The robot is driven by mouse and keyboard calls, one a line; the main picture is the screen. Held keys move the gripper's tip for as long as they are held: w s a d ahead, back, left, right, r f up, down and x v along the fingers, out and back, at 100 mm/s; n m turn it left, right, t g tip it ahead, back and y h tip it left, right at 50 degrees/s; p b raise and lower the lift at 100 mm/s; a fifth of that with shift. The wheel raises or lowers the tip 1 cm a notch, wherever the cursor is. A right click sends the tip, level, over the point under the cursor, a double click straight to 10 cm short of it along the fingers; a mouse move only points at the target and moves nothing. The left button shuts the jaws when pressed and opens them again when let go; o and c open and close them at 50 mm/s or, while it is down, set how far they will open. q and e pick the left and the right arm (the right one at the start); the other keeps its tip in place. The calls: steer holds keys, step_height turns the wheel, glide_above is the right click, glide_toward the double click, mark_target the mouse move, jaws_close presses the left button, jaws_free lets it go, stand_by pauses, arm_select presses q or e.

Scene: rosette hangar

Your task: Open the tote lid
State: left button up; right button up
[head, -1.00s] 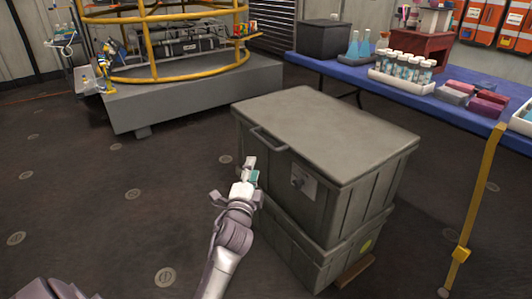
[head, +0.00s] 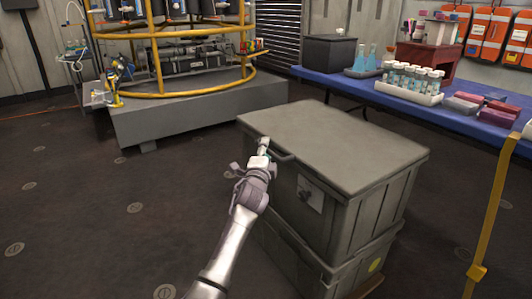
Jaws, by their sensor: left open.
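The grey tote (head: 345,215) stands in the middle right, stacked on a similar grey tote (head: 345,278). Its flat lid (head: 335,145) is shut. A bar handle (head: 285,158) sits at the lid's front left edge, and a latch with a pale label (head: 309,194) is on the wall below. My left gripper (head: 264,145) is open at the left end of the handle, its fingers overlapping the lid edge in the picture. Part of the handle is hidden behind it, and I cannot tell whether they touch. My right gripper is not in view.
A blue table (head: 440,112) behind the totes holds a tube rack (head: 408,92), flasks and a dark box (head: 330,48). A yellow strap (head: 490,210) stands at the right. A grey platform with a yellow frame (head: 190,105) is at the back left. Floor at left is clear.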

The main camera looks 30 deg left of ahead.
arm_select(q)
jaws_close()
steer(key=shift+r, duration=0.1)
stand_by(0.4)
